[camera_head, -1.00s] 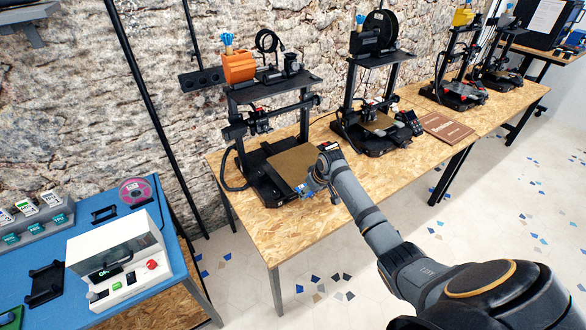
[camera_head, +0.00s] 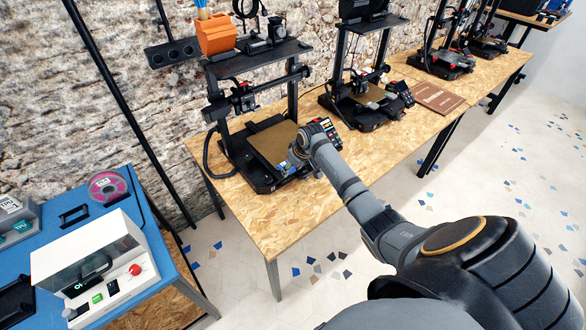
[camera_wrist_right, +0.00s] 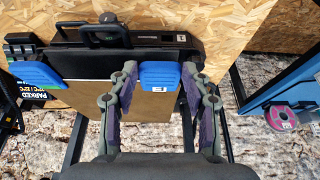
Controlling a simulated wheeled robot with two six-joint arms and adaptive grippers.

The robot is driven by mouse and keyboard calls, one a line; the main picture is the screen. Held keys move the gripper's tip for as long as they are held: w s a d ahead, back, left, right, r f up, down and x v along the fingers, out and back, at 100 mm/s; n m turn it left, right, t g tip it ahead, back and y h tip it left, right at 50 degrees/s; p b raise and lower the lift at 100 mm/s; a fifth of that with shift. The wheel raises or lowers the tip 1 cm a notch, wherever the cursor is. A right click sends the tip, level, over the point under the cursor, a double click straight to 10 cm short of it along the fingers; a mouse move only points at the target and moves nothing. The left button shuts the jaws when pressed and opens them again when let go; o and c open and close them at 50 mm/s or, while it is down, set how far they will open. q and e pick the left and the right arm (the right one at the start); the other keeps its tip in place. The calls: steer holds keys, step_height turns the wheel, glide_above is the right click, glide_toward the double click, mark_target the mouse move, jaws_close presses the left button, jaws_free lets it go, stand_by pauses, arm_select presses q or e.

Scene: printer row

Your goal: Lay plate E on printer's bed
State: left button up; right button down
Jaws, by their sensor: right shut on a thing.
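A gold-brown plate (camera_head: 273,140) with blue tabs is at the bed of the nearest printer, the one with the orange box on top. The plate shows also in the right wrist view (camera_wrist_right: 90,97). My right gripper (camera_wrist_right: 160,72) is shut on one blue tab (camera_wrist_right: 160,80) at its edge. A second blue tab (camera_wrist_right: 35,75) is at the left there. A dark strip of the bed (camera_wrist_right: 100,64) shows beside the plate. I cannot tell if the plate touches the bed or hovers just above it. No letter is readable on it. My left gripper is not in view.
The printer's uprights (camera_head: 292,98) and gantry stand behind the plate. Its screen (camera_head: 322,128) is close beside my right wrist. A second printer (camera_head: 365,95) and a brown board (camera_head: 437,97) are farther right. The wooden table (camera_head: 285,220) is clear in front.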

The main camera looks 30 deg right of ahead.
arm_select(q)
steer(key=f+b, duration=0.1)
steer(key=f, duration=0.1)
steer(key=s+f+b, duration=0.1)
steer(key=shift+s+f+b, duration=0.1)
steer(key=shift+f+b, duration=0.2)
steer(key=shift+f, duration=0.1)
arm_select(e)
steer(key=f, duration=0.4)
steer(key=shift+s+f, duration=0.35)
steer(key=shift+f, duration=0.05)
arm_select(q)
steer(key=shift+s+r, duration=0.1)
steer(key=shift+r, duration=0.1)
arm_select(e)
steer(key=shift+s, duration=0.1)
arm_select(q)
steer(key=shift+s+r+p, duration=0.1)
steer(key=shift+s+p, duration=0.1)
steer(key=shift+p, duration=0.15)
arm_select(e)
steer(key=shift+r, duration=0.1)
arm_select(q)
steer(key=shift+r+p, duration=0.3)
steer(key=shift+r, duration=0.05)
